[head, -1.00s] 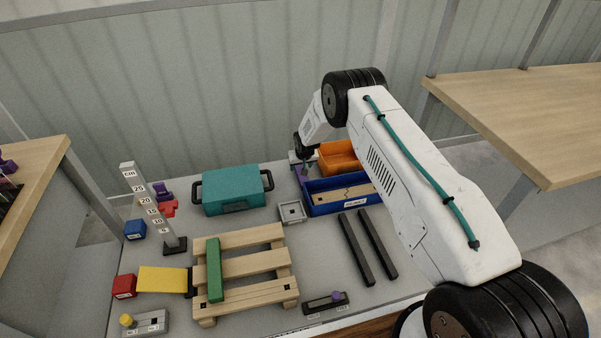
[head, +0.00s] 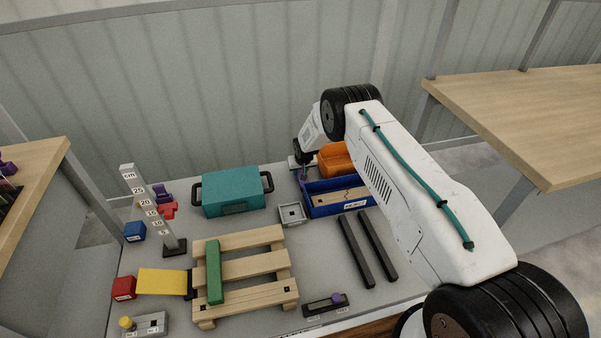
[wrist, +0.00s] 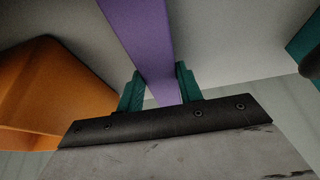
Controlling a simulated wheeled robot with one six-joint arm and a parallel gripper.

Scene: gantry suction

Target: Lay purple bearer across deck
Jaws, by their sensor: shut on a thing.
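The purple bearer (wrist: 138,30) is a long flat-sided bar in the wrist view. My gripper (wrist: 159,82) is shut on it, with a teal finger on each side. In the head view, my gripper (head: 303,166) is by the left end of the blue bin, and the bearer is mostly hidden there. The deck (head: 258,264) is a pale wooden slatted pallet at the front middle of the table. A green bearer (head: 214,272) lies across its slats near the left end.
A blue bin (head: 338,210) and an orange bin (head: 337,158) stand at the back right. A teal case (head: 232,190) stands behind the deck. A height gauge (head: 150,205) stands upright at left. Two dark bars (head: 356,250) lie right of the deck.

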